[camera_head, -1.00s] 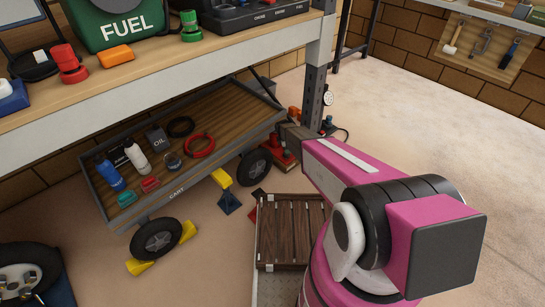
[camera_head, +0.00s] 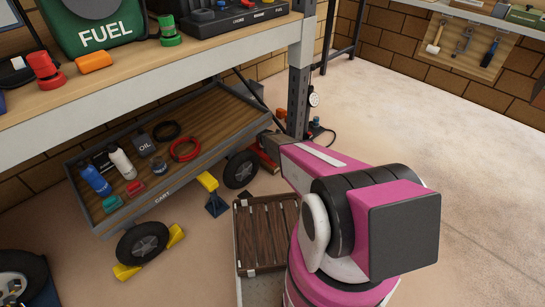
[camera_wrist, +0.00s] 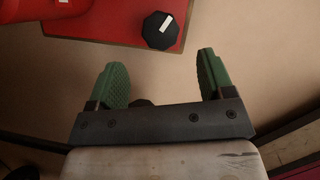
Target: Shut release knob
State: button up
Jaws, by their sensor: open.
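A black octagonal knob (camera_wrist: 159,31) with a small white label sits on a red plate (camera_wrist: 95,27) at the top of the wrist view. I take it for the release knob. My gripper (camera_wrist: 163,76) is open and empty, with two green ribbed fingers apart below the knob in the picture. The fingertips are short of the knob and do not appear to touch it. In the head view, my pink arm reaches toward a red jack-like object (camera_head: 263,157) by the shelf post. There my gripper and the knob are hidden or too small to tell.
A grey cart (camera_head: 190,180) holding bottles and coils stands under the workbench (camera_head: 200,85). The bench post (camera_head: 299,90) rises close beside my arm. A dark slatted crate (camera_head: 265,235) lies on the floor beside my arm. Open floor (camera_head: 440,140) lies to the right.

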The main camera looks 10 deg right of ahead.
jog(key=x, duration=0.7)
jog(key=shift+d+f, duration=0.1)
jog(key=shift+c, duration=0.2)
jog(key=c, duration=0.9)
